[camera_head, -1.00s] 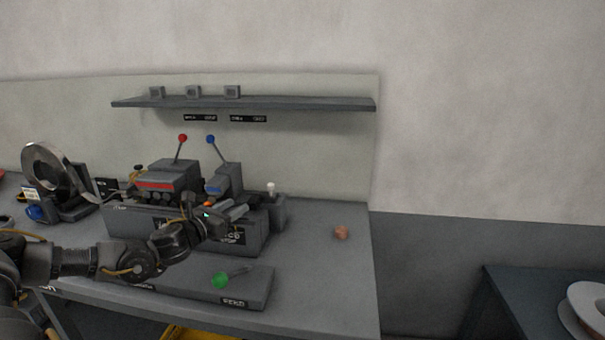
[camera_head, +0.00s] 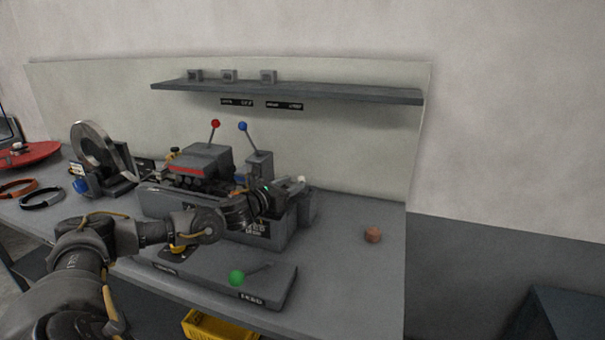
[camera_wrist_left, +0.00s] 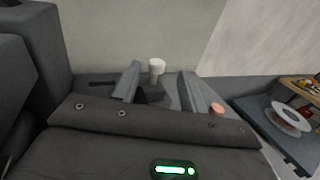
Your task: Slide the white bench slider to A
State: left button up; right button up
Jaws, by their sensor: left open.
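The white slider's knob (camera_head: 301,179) stands at the right end of the grey machine on the bench, partly hidden behind my left gripper (camera_head: 290,186). In the left wrist view the white knob (camera_wrist_left: 156,68) stands upright beyond my left gripper (camera_wrist_left: 160,88), in line with the gap between its two fingers. The gripper is open and empty, and I cannot tell whether a finger touches the knob. The letter A marking is not legible. My right gripper is not in view.
A red-knobbed lever (camera_head: 215,124) and a blue-knobbed lever (camera_head: 242,126) rise behind my left arm. A copper-coloured piece (camera_head: 373,235) sits on the clear right part of the bench. A shelf (camera_head: 330,92) hangs above.

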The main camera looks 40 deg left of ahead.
aim_at(301, 177)
pick_arm(q)
jog(key=w+p, duration=0.1)
jog(key=w, duration=0.4)
jog(key=shift+w+r, duration=0.1)
jog(key=shift+w, duration=0.8)
jog(key=shift+c, duration=0.4)
grip_shut()
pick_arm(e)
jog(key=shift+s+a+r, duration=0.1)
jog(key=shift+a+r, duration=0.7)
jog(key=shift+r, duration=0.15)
